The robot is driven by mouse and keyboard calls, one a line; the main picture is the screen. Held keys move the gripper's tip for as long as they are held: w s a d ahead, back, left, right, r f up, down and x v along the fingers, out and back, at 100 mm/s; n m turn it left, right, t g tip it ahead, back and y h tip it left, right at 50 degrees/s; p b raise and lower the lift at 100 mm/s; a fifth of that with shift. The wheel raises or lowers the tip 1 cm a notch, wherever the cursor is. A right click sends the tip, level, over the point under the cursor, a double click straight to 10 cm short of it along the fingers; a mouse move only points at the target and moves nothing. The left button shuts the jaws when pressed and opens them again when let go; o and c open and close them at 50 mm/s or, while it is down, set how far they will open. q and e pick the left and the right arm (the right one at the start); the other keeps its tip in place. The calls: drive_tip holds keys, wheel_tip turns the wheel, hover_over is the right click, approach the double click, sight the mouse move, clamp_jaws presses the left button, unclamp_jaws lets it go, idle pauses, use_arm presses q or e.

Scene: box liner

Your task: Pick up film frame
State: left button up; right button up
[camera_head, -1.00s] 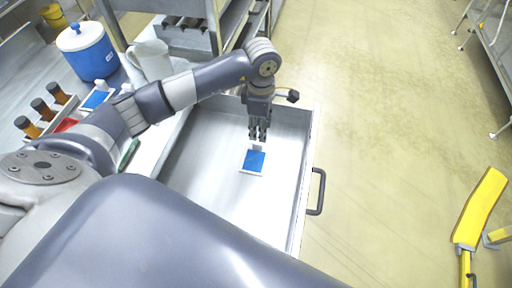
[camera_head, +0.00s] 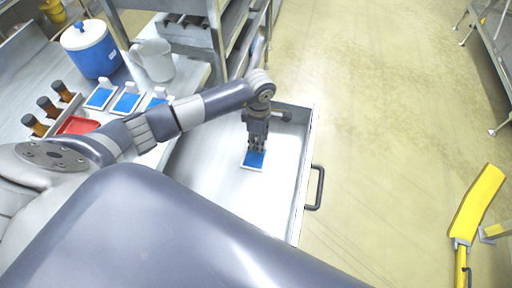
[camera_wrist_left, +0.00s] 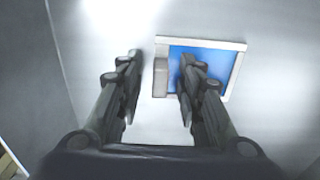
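A film frame (camera_head: 253,160), a white border around a blue film with a pale tab, lies flat in the open metal drawer (camera_head: 212,195). In the left wrist view the film frame (camera_wrist_left: 220,65) is seen from above, with its tab at the left edge. My left gripper (camera_head: 256,148) points down over the film frame's tab end. In the left wrist view the left gripper (camera_wrist_left: 160,62) is open, with the tab between its fingers and one finger over the blue film. Whether the fingers touch it I cannot tell. My right gripper is not in view.
Several similar film frames (camera_head: 126,103) stand on the worktop to the left, near a red tray (camera_head: 78,125), brown bottles (camera_head: 48,106), a white jug (camera_head: 153,60) and a blue cooler (camera_head: 92,52). The drawer walls surround the gripper; the drawer floor is otherwise clear.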

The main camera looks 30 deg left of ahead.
use_arm(q)
clamp_jaws()
drive_tip(key=shift+r, duration=0.15)
